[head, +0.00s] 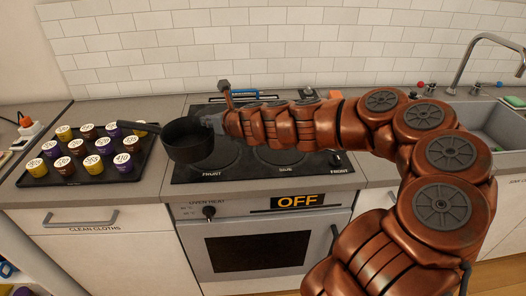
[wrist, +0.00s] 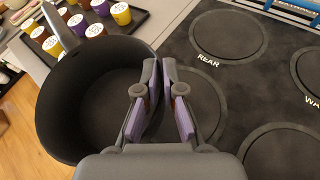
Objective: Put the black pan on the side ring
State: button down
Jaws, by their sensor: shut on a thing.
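The black pan (head: 187,141) is over the left edge of the hob, with its handle pointing left toward the tray of pods. It looks raised above the hob, but the gap under it is hard to judge. My gripper (head: 217,122) is shut on the pan's right rim. In the wrist view my gripper (wrist: 161,75) has a finger on each side of the wall of the pan (wrist: 85,105), which looks empty. The side ring (head: 283,157), with a label that seems to read SIDE, is bare at the hob's middle right. My arm partly hides the rings behind.
A black tray (head: 60,178) of several numbered pods stands left of the hob. The oven (head: 262,245) below shows OFF. A sink (head: 480,125) is at the right. The rear ring (wrist: 228,35) is bare.

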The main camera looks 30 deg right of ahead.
jog(key=s+d+f+n+g+y+b, duration=0.2)
jog(key=s+d+n+y, duration=0.1)
jog(key=s+d, duration=1.7)
jog(key=w+d+f+p, duration=0.1)
jog(key=w+d, duration=0.1)
jog(key=w, duration=0.3)
jog(key=w+d+f+p, duration=0.1)
jog(key=w+d+f, duration=0.1)
jog(key=w, duration=0.4)
jog(key=w+d+f+p, duration=0.2)
jog(key=w+d, duration=0.1)
jog(key=w, duration=0.3)
jog(key=shift+w, duration=0.15)
jog(key=c, duration=1.3)
grip_release()
